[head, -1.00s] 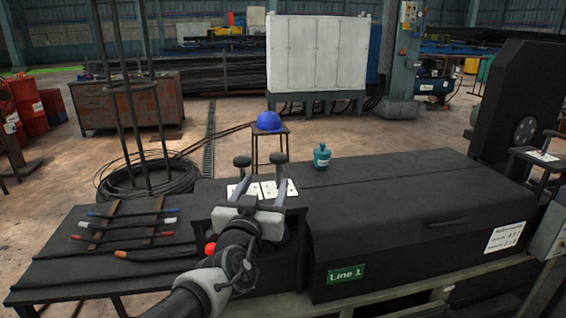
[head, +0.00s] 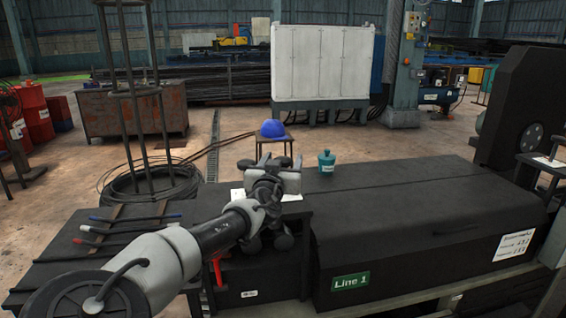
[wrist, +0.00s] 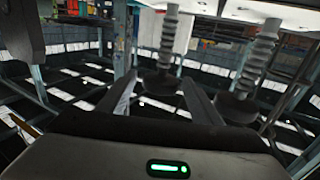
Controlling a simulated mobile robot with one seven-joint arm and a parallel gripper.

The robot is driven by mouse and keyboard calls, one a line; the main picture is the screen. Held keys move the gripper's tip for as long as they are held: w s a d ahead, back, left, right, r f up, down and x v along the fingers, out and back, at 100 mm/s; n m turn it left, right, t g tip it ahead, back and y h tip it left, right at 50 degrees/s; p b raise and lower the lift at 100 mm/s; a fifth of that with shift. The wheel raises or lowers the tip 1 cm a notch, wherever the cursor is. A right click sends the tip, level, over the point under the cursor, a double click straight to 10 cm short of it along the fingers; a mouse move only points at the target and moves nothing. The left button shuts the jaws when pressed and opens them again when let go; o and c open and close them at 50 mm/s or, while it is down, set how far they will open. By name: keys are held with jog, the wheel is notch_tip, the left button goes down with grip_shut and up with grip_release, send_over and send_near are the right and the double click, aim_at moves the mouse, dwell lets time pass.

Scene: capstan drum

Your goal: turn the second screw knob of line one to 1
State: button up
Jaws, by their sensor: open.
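Two grey ribbed screws with dark round caps show in the wrist view, whose picture appears upside down. One screw knob (wrist: 163,82) lies between my gripper's (wrist: 162,97) two fingers; contact is unclear. The other screw knob (wrist: 237,106) is outside the right finger, larger in view. In the head view my gripper (head: 276,178) is over the small dark stand and covers much of the screws. A left cap (head: 245,164) shows past it. A white plate (head: 290,195) is partly visible; its markings are unreadable. The fingers are apart.
A long dark machine cover with a green "Line 1" sign (head: 350,281) is right of the stand. A teal bottle (head: 326,163) stands on it. A red handle (head: 217,272) is below my arm. Rods (head: 120,228) lie on the left table. A blue helmet (head: 272,129) rests behind.

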jog(key=shift+w, duration=0.15)
jog(key=c, duration=1.1)
jog(key=shift+o, duration=0.2)
jog(key=shift+d, duration=0.1)
